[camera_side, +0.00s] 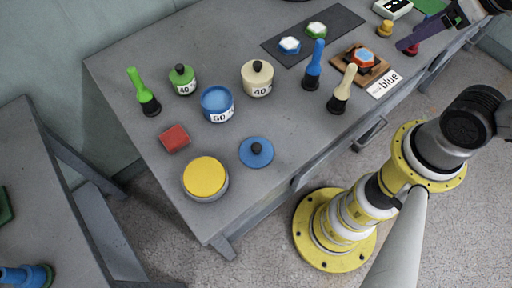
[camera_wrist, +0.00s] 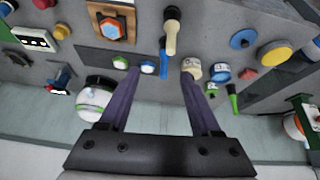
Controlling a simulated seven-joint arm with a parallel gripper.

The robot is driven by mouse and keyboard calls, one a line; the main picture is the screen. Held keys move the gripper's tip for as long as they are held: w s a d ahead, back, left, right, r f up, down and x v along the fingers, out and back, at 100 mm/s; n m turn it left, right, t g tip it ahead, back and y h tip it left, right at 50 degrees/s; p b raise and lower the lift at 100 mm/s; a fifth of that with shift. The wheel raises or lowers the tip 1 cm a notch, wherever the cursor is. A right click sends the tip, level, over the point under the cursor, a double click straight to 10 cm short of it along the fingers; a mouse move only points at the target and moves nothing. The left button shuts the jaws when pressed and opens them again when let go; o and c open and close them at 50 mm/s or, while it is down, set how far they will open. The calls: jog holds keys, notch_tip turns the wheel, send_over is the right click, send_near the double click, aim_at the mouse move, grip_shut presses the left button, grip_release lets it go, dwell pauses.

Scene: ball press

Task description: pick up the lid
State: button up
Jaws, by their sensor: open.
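The lid is a flat blue disc with a black knob (camera_side: 256,152), lying on the grey table near its front edge in the side view. It shows in the wrist view (camera_wrist: 243,39) at the upper right. An uncovered blue pot marked 50 (camera_side: 217,103) stands behind and left of it. My gripper (camera_wrist: 160,75) has two purple fingers spread apart with nothing held between them. In the side view my gripper is at the upper right, partly cut off by the frame, far from the lid.
Lidded green (camera_side: 183,80) and cream (camera_side: 257,79) pots stand behind the blue pot. A yellow-topped round object (camera_side: 205,178) and red block (camera_side: 174,138) are left of the lid. Upright blue (camera_side: 314,65) and cream (camera_side: 342,90) handles stand between my gripper and the lid.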

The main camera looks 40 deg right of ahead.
jog(key=w+a+r+n, duration=0.3)
jog(key=w+r+n, duration=0.1)
jog(key=w+n, duration=0.25)
jog(key=n+g, duration=0.6)
jog(key=n, duration=0.5)
send_over(256, 146)
jog(key=f, duration=2.3)
jog(key=shift+a+f, duration=0.15)
jog(key=shift+a, duration=0.1)
jog(key=shift+d+f, duration=0.15)
jog(key=shift+f, duration=1.2)
jog(key=shift+d+f, duration=0.1)
jog(key=shift+f, duration=1.25)
jog(key=shift+c, duration=0.2)
